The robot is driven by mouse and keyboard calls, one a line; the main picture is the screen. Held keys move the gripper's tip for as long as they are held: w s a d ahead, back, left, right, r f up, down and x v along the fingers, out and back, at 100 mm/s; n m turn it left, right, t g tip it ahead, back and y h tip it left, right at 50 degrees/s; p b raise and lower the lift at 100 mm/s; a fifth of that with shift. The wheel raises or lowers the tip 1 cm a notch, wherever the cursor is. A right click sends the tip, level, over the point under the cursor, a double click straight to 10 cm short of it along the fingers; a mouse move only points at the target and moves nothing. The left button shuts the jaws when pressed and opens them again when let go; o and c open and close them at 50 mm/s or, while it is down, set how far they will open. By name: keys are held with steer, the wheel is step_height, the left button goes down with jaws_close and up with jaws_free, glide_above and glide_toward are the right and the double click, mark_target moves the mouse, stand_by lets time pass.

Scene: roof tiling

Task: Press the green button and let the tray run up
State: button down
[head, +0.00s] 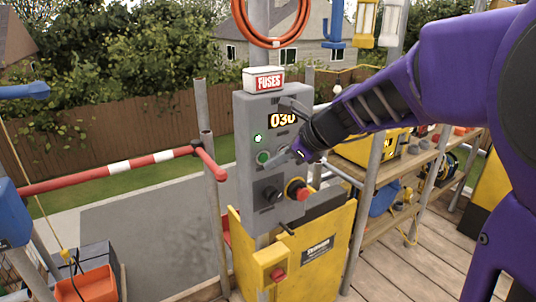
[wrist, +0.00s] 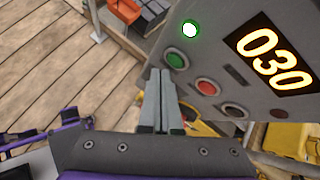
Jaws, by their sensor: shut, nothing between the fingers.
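The grey control box (head: 245,120) stands on a post in the middle of the head view. Its green button (head: 263,157) is on the front face, below a lit green lamp (head: 258,138). In the wrist view the green button (wrist: 174,57) shows just beyond and right of my fingertips. My gripper (head: 279,157) is shut and empty, its tips close to the button; I cannot tell whether they touch it. The fingers also show in the wrist view (wrist: 160,74). The display (wrist: 269,62) reads 030. I cannot clearly pick out the hoist tray.
A red mushroom button (head: 297,188) and a black knob (head: 270,192) sit low on the box. A yellow gate (head: 335,255) stands below, a red-and-white rail (head: 110,168) left, a loaded shelf right.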

steer(key=shift+w+a, duration=0.25)
steer(key=shift+w, duration=0.1)
